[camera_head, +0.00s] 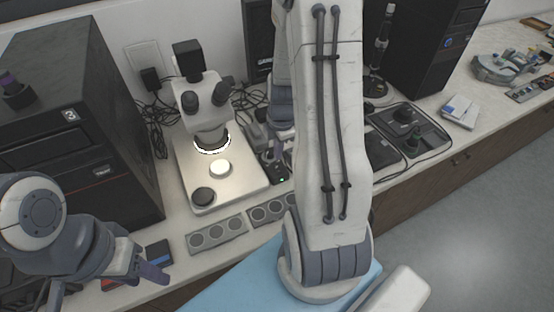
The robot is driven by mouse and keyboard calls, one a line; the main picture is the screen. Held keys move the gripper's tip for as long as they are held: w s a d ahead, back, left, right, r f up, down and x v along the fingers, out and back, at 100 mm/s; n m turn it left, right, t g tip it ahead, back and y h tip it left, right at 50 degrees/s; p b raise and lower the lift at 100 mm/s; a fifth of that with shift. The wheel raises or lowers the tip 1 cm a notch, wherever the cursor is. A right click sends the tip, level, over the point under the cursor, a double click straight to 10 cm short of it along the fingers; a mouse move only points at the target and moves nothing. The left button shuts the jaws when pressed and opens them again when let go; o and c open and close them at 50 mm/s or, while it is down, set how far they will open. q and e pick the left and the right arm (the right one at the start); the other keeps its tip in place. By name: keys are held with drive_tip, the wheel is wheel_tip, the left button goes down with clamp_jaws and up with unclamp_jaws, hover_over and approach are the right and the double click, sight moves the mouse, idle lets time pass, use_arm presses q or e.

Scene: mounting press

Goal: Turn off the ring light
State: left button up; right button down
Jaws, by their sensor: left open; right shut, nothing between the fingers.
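The ring light (212,141) glows white around the bottom of the microscope head (205,100). The microscope base (190,165) has a bright round spot under the light. A small dark control box (279,178) with a green lamp sits right of the base, partly hidden by my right arm. My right gripper (274,155) points down close to this box, behind my forearm; its fingers look shut and empty, and I cannot tell whether they touch the box. My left gripper (143,268) is open and empty at the lower left, over the bench's front edge.
A black computer tower (100,130) stands left of the microscope, with cables behind. Grey trays with round wells (217,234) lie in front. A dark pad with knobs (408,135) and a small white box (460,110) lie to the right.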

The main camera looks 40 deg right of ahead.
sight(276, 166)
use_arm(q)
drive_tip(key=shift+r, duration=0.1)
use_arm(e)
drive_tip(key=f, duration=0.5)
drive_tip(key=shift+w+d+f, duration=0.1)
drive_tip(key=shift+w+f, duration=0.2)
drive_tip(key=shift+w, duration=0.05)
